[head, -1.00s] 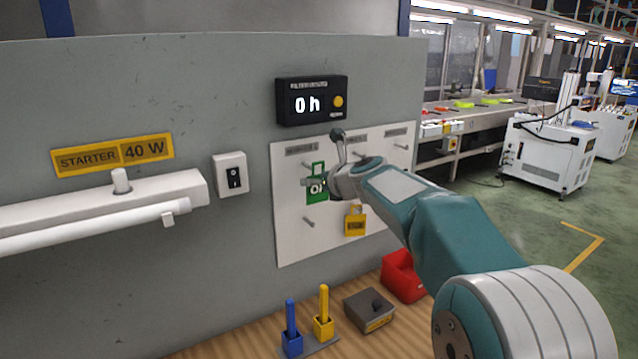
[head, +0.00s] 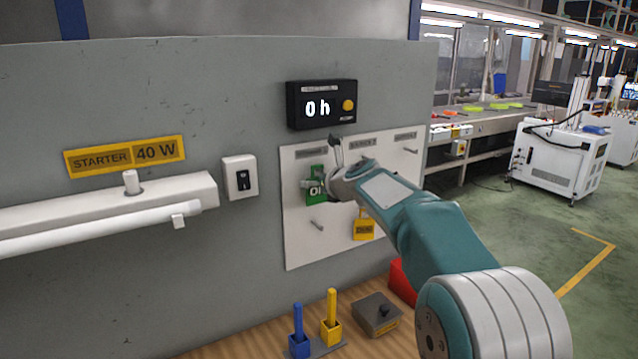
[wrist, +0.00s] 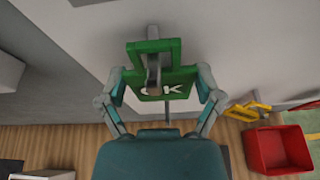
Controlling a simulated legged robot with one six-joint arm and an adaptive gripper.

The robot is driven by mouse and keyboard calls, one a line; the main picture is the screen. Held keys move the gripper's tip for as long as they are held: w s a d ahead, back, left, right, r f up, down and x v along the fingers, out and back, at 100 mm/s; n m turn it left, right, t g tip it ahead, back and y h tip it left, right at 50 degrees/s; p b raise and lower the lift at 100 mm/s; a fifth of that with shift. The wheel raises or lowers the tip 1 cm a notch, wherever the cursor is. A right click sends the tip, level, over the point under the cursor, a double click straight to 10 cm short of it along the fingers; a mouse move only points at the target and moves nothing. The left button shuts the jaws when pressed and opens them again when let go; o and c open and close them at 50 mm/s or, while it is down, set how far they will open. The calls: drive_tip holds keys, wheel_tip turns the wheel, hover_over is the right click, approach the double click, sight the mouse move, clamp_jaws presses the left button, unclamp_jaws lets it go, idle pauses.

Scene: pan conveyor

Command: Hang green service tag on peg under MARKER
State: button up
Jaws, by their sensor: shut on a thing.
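The green service tag (head: 316,196), with a square loop on top and white lettering, is at my gripper (head: 322,186) in front of the white peg board (head: 300,245), at its left column. In the wrist view the tag (wrist: 178,74) sits between the fingers of my gripper (wrist: 160,88), which is shut on it. A grey peg (wrist: 152,32) shows by the tag's loop; I cannot tell whether it passes through. Another peg (head: 317,224) is bare below the tag. The board's header labels (head: 362,143) are too small to read surely. My wrist hides part of the board.
A yellow tag (head: 363,229) hangs lower on the board, right of my gripper. A timer (head: 321,104) reading 0 h is above. Below are a blue holder (head: 298,335), a yellow holder (head: 331,325), a grey box (head: 376,315) and a red bin (wrist: 277,148).

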drive_tip(key=shift+a, duration=0.15)
drive_tip(key=o, duration=0.8)
drive_tip(key=shift+o, duration=0.2)
drive_tip(key=shift+s, duration=0.1)
drive_tip(key=s+d+r+n+g, duration=0.1)
drive_tip(key=s+d+n, duration=0.2)
drive_tip(key=s, duration=0.3)
drive_tip(key=s+d+r+n+h, duration=0.1)
drive_tip(key=s+d+n, duration=0.15)
drive_tip(key=s, duration=0.35)
drive_tip(key=s+d+r+n+g, duration=0.1)
drive_tip(key=s+d+n, duration=0.15)
drive_tip(key=s, duration=0.35)
drive_tip(key=s+d+f+n+g+h, duration=0.1)
drive_tip(key=s+d+f+n+h, duration=0.1)
drive_tip(key=s+d+f+n, duration=0.2)
drive_tip(key=s+d+f+n+g+h, duration=0.1)
drive_tip(key=s+d+f+n, duration=0.4)
drive_tip(key=s+n, duration=0.5)
drive_tip(key=s+d+f+n+g+h, duration=0.2)
drive_tip(key=s+f+n, duration=0.4)
drive_tip(key=s, duration=0.8)
drive_tip(key=shift+s+d+f+n+h, duration=0.25)
drive_tip(key=shift+d+n+h, duration=0.65)
drive_tip(key=shift+d, duration=0.3)
